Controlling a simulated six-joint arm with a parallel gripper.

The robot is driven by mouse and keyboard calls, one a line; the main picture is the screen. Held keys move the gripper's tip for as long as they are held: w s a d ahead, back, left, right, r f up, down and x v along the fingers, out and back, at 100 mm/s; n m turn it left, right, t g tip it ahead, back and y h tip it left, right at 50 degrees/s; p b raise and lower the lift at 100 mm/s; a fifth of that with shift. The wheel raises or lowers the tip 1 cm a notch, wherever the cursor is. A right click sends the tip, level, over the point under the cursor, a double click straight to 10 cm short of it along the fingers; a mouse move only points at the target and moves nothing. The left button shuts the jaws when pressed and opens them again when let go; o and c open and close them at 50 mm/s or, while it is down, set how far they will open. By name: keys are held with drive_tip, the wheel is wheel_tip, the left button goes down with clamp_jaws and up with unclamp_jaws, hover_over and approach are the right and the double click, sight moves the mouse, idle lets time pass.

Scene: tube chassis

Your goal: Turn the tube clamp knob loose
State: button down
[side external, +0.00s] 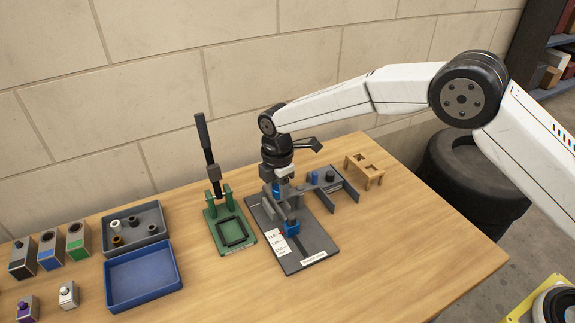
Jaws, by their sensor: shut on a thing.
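The tube chassis is a dark grey base plate (302,262) with grey uprights and blue parts, lying on the table at the centre of the side external view. A blue clamp part (291,229) sits near the front of the plate. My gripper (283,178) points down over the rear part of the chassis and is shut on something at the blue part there. The thing between the fingers is mostly hidden and small, so the clamp knob itself is hard to make out.
A green press with a tall lever (208,150) stands close to the left of the chassis. A grey tray (122,232) of small parts, a blue tray (143,276) and several small boxes lie further left. The table's right front is clear.

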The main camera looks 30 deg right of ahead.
sight(278, 188)
idle(0.3)
drive_tip(key=shift+c, duration=1.4)
unclamp_jaws()
drive_tip(key=shift+r, duration=0.15)
drive_tip(key=shift+r, duration=3.8)
